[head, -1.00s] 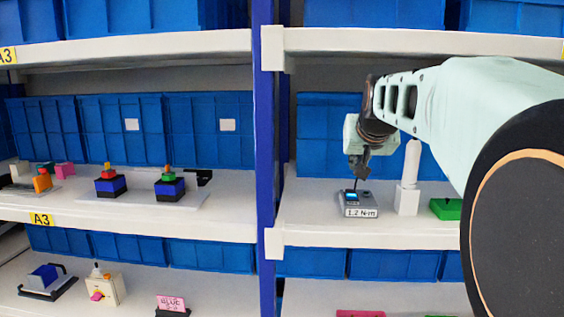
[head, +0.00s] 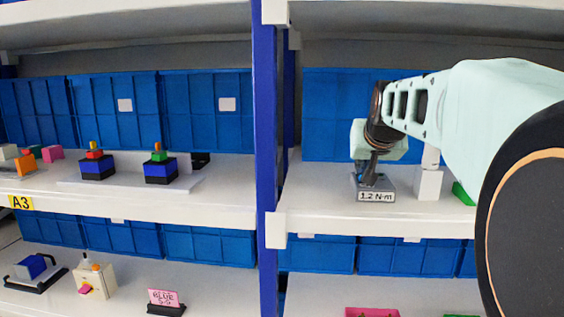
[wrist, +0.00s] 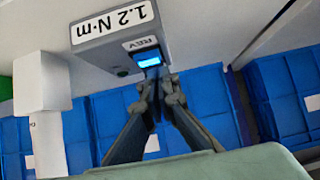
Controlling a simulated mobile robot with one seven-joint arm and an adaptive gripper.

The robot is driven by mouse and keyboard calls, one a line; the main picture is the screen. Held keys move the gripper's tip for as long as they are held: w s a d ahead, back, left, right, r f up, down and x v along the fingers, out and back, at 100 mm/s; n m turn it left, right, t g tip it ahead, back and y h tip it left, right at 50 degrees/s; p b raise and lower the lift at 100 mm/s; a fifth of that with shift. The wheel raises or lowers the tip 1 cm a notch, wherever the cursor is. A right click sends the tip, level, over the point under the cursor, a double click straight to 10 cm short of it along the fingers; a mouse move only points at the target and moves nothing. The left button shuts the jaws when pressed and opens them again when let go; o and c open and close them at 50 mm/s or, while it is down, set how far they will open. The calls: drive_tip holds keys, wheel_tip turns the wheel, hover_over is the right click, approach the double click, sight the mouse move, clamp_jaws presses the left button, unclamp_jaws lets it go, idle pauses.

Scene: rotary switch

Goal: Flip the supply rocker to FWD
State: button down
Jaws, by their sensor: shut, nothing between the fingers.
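The grey switch box (head: 389,184) stands on the right-hand middle shelf, with a "1.2 N·m" label on its front. In the wrist view the box (wrist: 94,55) appears upside down, with a small label that seems to read "REV" and a lit blue patch (wrist: 149,60) beside it. A small dark green spot (wrist: 122,72) is near the box's edge. I cannot make out the rocker's position. My gripper (head: 369,179) is shut and empty, pointing down at the top of the box. In the wrist view its fingertips (wrist: 159,80) are right by the blue patch; contact is unclear.
A white block with a post (head: 428,184) stands close to the right of the box, and a green block (head: 463,193) is past it. Blue bins (head: 325,110) line the back. A blue upright (head: 265,120) is to the left, with bare shelf between.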

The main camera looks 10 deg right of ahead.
drive_tip(key=shift+w+r+p, duration=0.1)
drive_tip(key=shift+r+p, duration=0.1)
drive_tip(key=shift+p, duration=0.6)
drive_tip(key=shift+w+f+g+p, duration=0.1)
drive_tip(key=shift+g+p, duration=0.5)
drive_tip(key=shift+p, duration=0.6)
drive_tip(key=shift+f, duration=0.45)
drive_tip(key=shift+r, duration=0.1)
drive_tip(key=shift+w+d+r+p, duration=0.1)
drive_tip(key=shift+w+d+p, duration=0.1)
drive_tip(key=shift+w, duration=0.2)
drive_tip(key=shift+w+d+r+p, duration=0.1)
drive_tip(key=shift+w+p, duration=0.05)
drive_tip(key=shift+w, duration=0.2)
drive_tip(key=shift+r, duration=0.1)
